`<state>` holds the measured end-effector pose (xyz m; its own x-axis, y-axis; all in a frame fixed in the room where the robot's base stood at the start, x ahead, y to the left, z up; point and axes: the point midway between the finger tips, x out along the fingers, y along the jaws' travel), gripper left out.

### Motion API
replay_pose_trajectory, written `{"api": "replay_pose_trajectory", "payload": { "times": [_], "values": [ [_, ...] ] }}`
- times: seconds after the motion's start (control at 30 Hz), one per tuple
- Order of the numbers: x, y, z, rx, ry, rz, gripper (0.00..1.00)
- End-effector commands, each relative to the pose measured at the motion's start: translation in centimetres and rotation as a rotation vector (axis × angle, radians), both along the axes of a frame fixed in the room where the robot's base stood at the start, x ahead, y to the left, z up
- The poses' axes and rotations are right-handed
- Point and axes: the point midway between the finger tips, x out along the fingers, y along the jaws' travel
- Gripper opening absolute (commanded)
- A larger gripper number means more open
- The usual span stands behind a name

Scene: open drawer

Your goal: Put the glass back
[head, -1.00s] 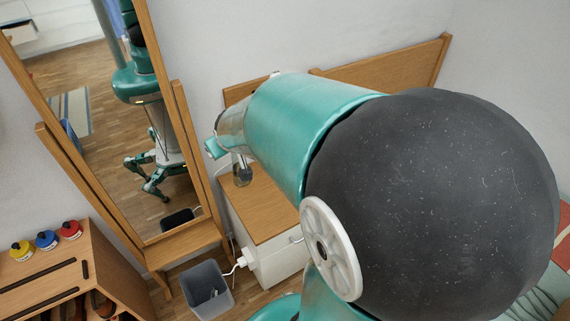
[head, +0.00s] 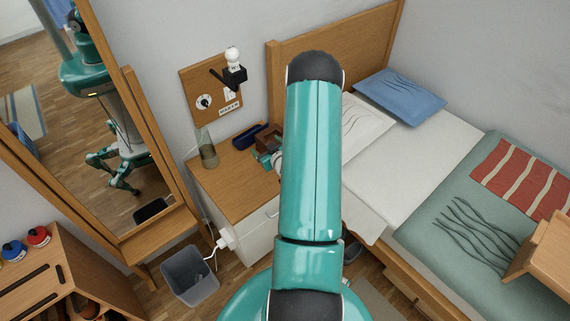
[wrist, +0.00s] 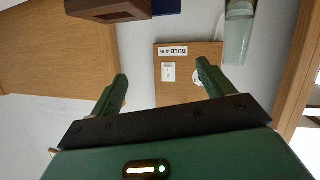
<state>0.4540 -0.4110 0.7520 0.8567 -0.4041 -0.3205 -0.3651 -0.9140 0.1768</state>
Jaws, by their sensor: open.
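The glass (head: 208,150) is clear, with a greenish lower part, and stands upright on the wooden top of the nightstand (head: 228,185), near its back left corner. In the wrist view, which looks upside down, the glass (wrist: 238,38) shows at the upper right, outside my fingers. My gripper (wrist: 162,74) is open, with nothing between its two green fingers. In the head view my gripper (head: 266,159) is to the right of the glass and apart from it, partly hidden by my arm.
A dark blue object (head: 250,136) and a brown wooden object (head: 270,138) lie on the nightstand near my gripper. A wall board (head: 212,90) with a bulb is above. The mirror (head: 165,205) and grey bin (head: 190,276) are left; the bed (head: 430,160) is right.

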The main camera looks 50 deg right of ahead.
Motion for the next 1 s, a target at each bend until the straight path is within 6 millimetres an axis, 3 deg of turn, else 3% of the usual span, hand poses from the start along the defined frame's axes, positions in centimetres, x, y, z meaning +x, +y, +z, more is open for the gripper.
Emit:
{"api": "replay_pose_trajectory", "payload": {
  "times": [0.03,0.3,0.5,0.67,1.0],
  "values": [
    [-1.5,-0.5,-2.1,0.009,-0.028,-0.021,0.81],
    [-8.8,-0.9,-9.3,0.01,-0.236,-0.129,0.81],
    [-12.7,0.0,-12.0,0.0,-0.352,-0.204,0.81],
    [-13.1,-0.1,-12.4,-0.007,-0.38,-0.218,0.81],
    [-8.1,-3.6,-12.3,-0.009,-0.379,-0.217,0.81]
  ]
}}
